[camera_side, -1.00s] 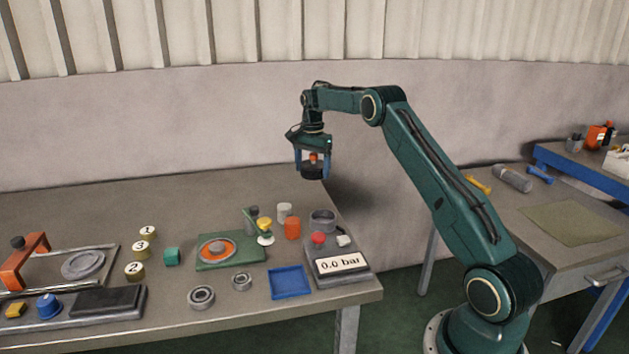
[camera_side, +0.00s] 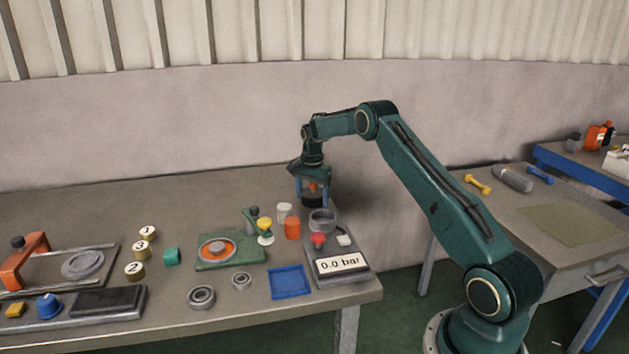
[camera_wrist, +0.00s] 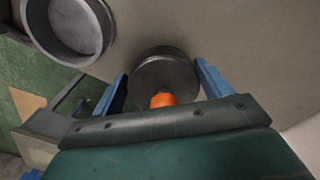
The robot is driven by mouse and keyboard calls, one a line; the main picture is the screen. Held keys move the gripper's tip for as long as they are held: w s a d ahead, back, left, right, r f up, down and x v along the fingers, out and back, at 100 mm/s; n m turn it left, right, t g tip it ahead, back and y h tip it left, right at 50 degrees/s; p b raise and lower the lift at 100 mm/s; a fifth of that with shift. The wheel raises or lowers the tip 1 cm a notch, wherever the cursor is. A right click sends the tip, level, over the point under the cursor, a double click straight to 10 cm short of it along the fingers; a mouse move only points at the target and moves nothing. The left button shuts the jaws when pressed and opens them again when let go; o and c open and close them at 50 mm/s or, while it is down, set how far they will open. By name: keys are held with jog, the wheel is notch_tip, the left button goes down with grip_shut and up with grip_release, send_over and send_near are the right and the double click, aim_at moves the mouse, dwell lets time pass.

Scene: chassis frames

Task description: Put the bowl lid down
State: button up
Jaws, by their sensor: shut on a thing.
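The bowl lid (camera_side: 312,201) is a dark round disc with an orange knob on top. My gripper (camera_side: 312,190) is shut on it, with the blue fingers on either side. The lid is level and low over the back right of the bench, behind the grey bowl; I cannot tell whether it touches the bench top. In the wrist view the lid (camera_wrist: 164,72) sits between the fingers with its orange knob (camera_wrist: 162,99) toward me.
The gauge unit (camera_side: 338,266) reads 0.0 bar and has a red button (camera_side: 318,239). An orange cylinder (camera_side: 292,229) and a white one (camera_side: 284,211) stand left of the bowl. A blue tray (camera_side: 290,283) lies in front. The bench's back left is clear.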

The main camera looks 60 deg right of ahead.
aim_at(312, 184)
jog(key=shift+f, duration=0.7)
jog(key=shift+f, duration=0.15)
jog(key=o, duration=1)
notch_tip(312, 184, up, 12)
jog(key=shift+r, duration=0.15)
jog(key=shift+r, duration=0.1)
